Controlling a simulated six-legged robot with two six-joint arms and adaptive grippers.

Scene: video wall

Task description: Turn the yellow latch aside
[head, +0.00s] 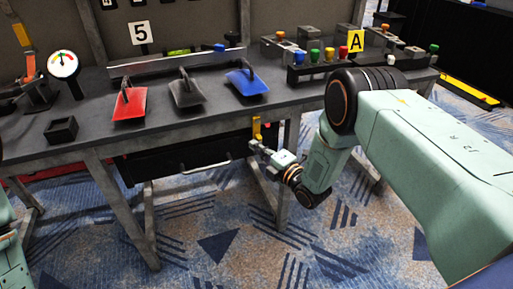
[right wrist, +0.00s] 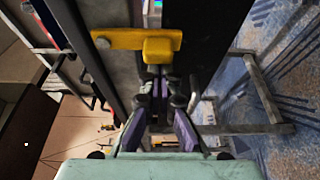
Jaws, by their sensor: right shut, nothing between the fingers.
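The yellow latch (head: 256,130) hangs at the front edge of the workbench, by the right end of the dark drawer (head: 170,160). It stands upright in the head view. In the right wrist view the latch (right wrist: 118,39) is a yellow bar with a thicker block at its right end. My right gripper (head: 258,147) is shut and empty, just below the latch. In the right wrist view its closed fingertips (right wrist: 163,75) are close to the block; I cannot tell whether they touch. My left gripper is not in view; only part of my left arm shows at the lower left.
The drawer has a pale bar handle (head: 206,166). Red (head: 130,104), black and blue paddles lie on the workbench (head: 205,122), with coloured buttons at right and a gauge (head: 63,65) at left. A table leg (head: 285,190) stands near my right gripper. The carpet in front is clear.

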